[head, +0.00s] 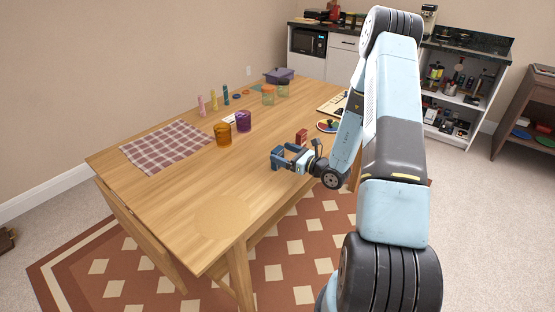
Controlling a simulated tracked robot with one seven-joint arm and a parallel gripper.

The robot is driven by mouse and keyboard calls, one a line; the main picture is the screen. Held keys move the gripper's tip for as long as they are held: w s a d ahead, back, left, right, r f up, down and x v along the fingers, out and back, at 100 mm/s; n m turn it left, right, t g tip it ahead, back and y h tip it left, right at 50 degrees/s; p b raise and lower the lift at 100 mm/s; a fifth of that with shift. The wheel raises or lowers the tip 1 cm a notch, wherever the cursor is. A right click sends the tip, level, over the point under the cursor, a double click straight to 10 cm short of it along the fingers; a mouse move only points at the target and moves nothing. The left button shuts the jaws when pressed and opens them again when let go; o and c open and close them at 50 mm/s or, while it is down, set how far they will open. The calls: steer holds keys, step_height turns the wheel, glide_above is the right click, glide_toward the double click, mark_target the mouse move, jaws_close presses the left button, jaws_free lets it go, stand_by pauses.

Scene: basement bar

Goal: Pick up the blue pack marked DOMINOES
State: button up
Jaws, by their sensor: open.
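A small dark blue block (277,159), which looks like the blue pack, stands on the wooden table (180,190) at my gripper's fingertips. Any lettering on it is too small to read. My gripper (284,156) is open, low over the table, and reaches in from the right with its fingers pointing left. The fingers lie at or around the block and partly cover it. I cannot tell whether they touch it.
A small red box (301,136) stands just behind my gripper. A colourful round plate (328,126) lies behind right. An amber cup (222,134) and a purple cup (243,121) stand further left, near a checked cloth (166,146). The table's front left is clear around a pale round mat (222,216).

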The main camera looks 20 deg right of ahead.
mark_target(274, 150)
steer(key=x, duration=0.5)
steer(key=shift+d+f, duration=0.1)
steer(key=shift+f, duration=0.2)
steer(key=c, duration=1.1)
